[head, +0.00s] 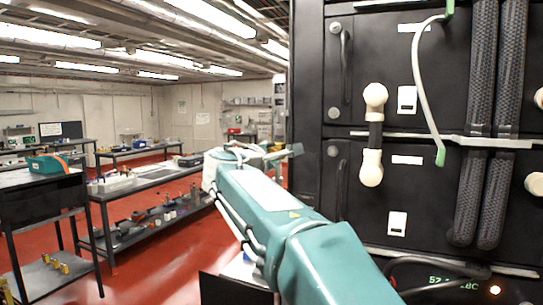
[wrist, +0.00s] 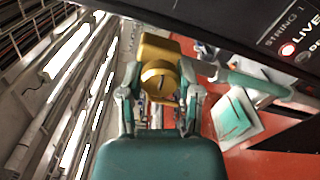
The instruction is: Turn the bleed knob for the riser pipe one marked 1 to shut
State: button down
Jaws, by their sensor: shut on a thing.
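My gripper (wrist: 159,98) shows in the wrist view with a finger on each side of a brass-coloured block (wrist: 160,50). The block has a round, slotted face turned toward the camera, and the fingers are shut on it. In the head view my arm reaches away from the camera, left of the black cabinet; its fingers and the block cannot be made out there. No bleed knob or riser pipe marked 1 can be identified.
The black cabinet (head: 375,230) fills the right, with cream-ended handles (head: 372,168), a pale cable (head: 425,90) and braided black hoses (head: 482,100) on its front. Benches (head: 150,182) with tools stand at left. Red floor (head: 150,255) is open between the benches and my arm.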

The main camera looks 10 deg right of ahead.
jog(key=m, duration=0.5)
jog(key=shift+w+f+m, duration=0.1)
jog(key=shift+f+m, duration=0.2)
jog(key=m, duration=0.9)
jog(key=shift+m, duration=0.4)
jog(key=m, duration=0.4)
jog(key=shift+m, duration=0.3)
jog(key=shift+r, duration=0.1)
jog(key=shift+c, duration=1.5)
grip_release()
jog(key=shift+a, duration=0.15)
jog(key=shift+r, duration=0.1)
